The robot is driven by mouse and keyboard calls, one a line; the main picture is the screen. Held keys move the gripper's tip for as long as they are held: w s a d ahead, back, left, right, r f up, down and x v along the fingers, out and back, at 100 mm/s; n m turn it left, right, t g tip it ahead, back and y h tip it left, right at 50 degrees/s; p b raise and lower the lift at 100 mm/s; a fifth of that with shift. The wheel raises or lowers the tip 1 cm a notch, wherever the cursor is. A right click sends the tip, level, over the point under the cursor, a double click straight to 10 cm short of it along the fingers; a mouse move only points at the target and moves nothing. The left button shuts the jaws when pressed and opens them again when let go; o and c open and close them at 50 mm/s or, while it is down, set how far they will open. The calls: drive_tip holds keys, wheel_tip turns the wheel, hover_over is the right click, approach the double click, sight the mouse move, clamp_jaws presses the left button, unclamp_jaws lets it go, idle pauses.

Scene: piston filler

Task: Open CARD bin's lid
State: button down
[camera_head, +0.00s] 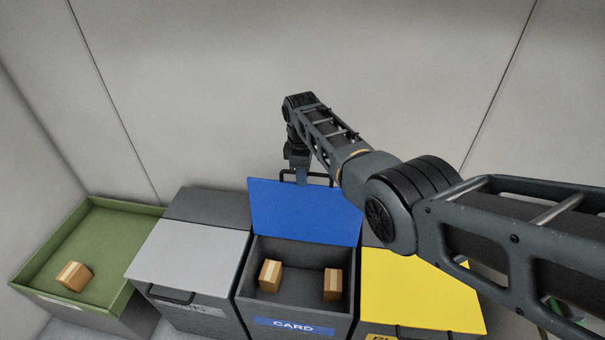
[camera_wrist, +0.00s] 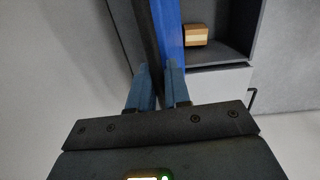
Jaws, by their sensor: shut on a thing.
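The CARD bin (camera_head: 295,325) is a dark grey box with a blue label. Its blue lid (camera_head: 300,210) stands raised at the back, tilted up, and the bin's mouth is open. The lid shows nearly edge-on in the wrist view (camera_wrist: 170,25). My gripper (camera_head: 302,178) is at the lid's upper edge, by a dark handle (camera_head: 322,176). In the wrist view my gripper's fingers (camera_wrist: 158,68) sit on both sides of the lid's edge area, shut on it. The exact grip on handle or edge is hidden.
Two small cardboard boxes (camera_head: 270,275) (camera_head: 333,284) lie inside the bin. A grey-lidded bin (camera_head: 190,258) stands left, a yellow-lidded bin (camera_head: 420,290) right; both are closed. A green open bin (camera_head: 120,225) at far left holds a box (camera_head: 73,276). A wall (camera_head: 230,80) rises behind.

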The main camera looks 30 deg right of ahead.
drive_tip(key=c, duration=1.2)
unclamp_jaws()
drive_tip(key=shift+c, duration=0.2)
drive_tip(key=r, duration=0.4)
drive_tip(key=r+p, duration=0.1)
drive_tip(key=r, duration=0.2)
drive_tip(key=shift+s+a+r, duration=0.15)
drive_tip(key=shift+s+r, duration=0.05)
drive_tip(key=shift+r, duration=0.2)
